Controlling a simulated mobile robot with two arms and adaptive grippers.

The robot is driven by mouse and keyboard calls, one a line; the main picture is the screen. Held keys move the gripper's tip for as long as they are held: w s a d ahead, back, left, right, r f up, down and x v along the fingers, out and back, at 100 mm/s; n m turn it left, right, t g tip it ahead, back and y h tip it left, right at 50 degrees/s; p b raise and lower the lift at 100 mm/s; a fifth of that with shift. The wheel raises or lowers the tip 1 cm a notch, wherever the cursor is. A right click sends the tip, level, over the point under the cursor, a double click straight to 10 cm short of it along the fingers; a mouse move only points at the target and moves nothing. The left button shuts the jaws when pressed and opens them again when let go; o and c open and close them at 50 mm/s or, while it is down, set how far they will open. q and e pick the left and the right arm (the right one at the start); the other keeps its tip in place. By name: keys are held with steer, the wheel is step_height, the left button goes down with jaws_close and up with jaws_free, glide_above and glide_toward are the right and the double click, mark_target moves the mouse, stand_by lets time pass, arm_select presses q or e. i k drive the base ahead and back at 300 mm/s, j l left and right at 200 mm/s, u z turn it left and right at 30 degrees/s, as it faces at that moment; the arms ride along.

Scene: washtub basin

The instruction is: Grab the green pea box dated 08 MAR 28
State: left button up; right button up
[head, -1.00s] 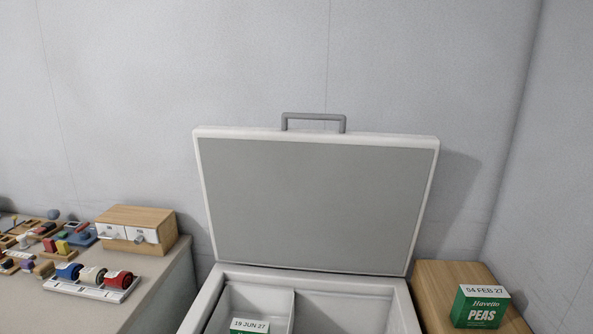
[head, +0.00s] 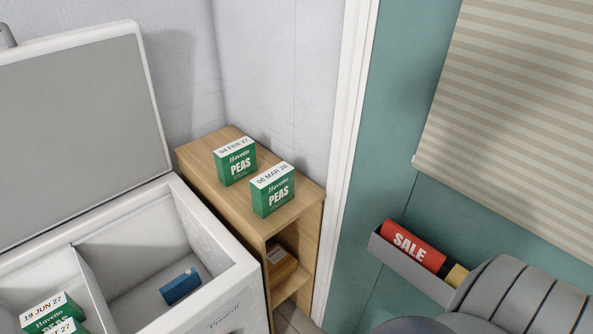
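A green pea box (head: 272,191) with a white top label ending in MAR 28 stands upright on the wooden cabinet; its day digits are small and look like 08 or 06. Another green pea box (head: 235,161), labelled 04 FEB 27, stands just behind it to the left. In the open chest freezer, a green pea box (head: 50,311) reads 19 JUN 27. A further pea box (head: 66,328), partly cut off at the bottom edge, ends in 27. Neither gripper is in view; only a grey ribbed part, apparently of my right arm, shows at lower right.
The chest freezer (head: 222,281) has its lid (head: 75,120) raised and a divider inside. A blue box (head: 180,287) lies in its right compartment. The wooden cabinet (head: 303,212) has an open shelf with a brown item. A grey wall bin (head: 405,268) holds a red SALE item (head: 412,246).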

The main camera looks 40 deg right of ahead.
mark_target(273, 188)
steer(key=z, duration=0.9)
